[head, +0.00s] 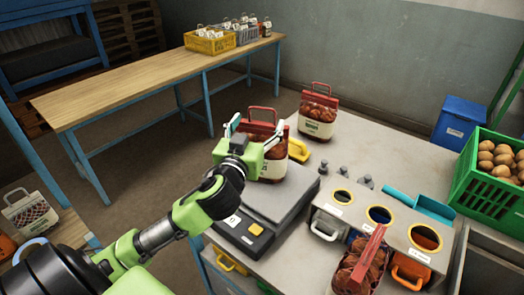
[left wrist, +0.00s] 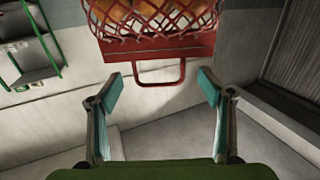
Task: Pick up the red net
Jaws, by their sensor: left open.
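A red net (head: 273,168) of brown round produce, with a white label and a red handle, stands on the grey scale (head: 284,205) in the head view. My left gripper (head: 254,130) is open in front of it and partly hides it. In the left wrist view the red net (left wrist: 152,20) is at the top, with its handle (left wrist: 160,82) hanging down between the open fingertips (left wrist: 160,90). The fingers show clear of the handle on both sides. Two similar red nets stand on the table, one behind (head: 317,124) and one at the front (head: 362,262). My right gripper is out of view.
A bin unit (head: 341,222) with round coloured openings stands right of the scale. A green crate (head: 478,185) of potatoes and a blue box (head: 460,118) are at the right. A wooden-topped table (head: 130,87) behind holds a yellow crate (head: 209,44); most of its top is bare.

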